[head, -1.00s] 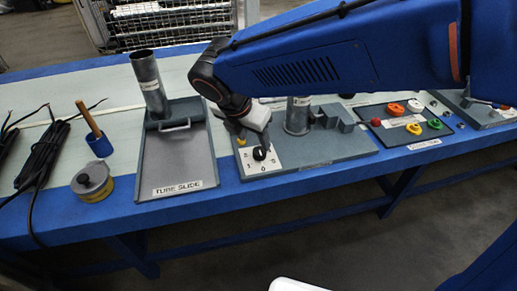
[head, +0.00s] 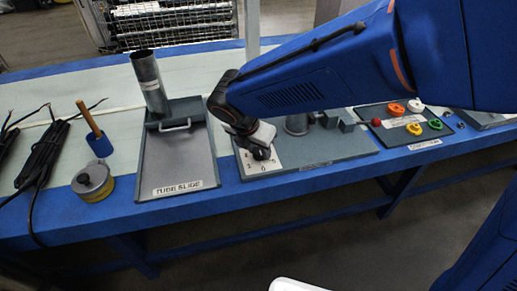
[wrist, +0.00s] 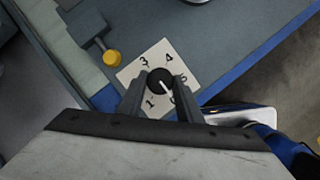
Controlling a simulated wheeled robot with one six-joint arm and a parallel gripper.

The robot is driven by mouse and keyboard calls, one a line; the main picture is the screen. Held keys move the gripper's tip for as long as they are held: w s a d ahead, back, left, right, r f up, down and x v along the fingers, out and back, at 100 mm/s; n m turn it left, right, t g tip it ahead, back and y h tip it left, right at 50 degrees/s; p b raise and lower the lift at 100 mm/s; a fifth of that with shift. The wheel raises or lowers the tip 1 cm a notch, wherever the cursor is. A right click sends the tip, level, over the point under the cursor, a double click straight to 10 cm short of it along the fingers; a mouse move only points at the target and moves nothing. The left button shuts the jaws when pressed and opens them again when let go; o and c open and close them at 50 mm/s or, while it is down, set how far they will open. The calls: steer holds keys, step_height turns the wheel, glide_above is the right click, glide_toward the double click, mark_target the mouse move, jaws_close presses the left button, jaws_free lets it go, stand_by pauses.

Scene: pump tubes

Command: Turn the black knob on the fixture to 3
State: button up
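The black round knob (wrist: 159,79) sits on a white square dial plate (wrist: 128,75) with printed numbers. Its white pointer line points toward the lower right in the wrist view, near the 0. The 3 is at the plate's upper left there. My gripper (wrist: 160,85) is over the plate with one finger on each side of the knob. The fingers look open, and I cannot tell if they touch the knob. In the head view the knob (head: 262,154) shows just below my gripper (head: 257,146), on the grey fixture board (head: 330,150).
A yellow knob (wrist: 112,57) on a grey part is close to the plate's upper left. In the head view, the tube slide tray (head: 185,165) with a metal tube (head: 149,80) is left. A board with coloured parts (head: 408,127) is right.

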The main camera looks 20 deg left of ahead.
steer(key=c, duration=0.4)
steer(key=shift+o, duration=0.2)
steer(key=shift+m, duration=0.3)
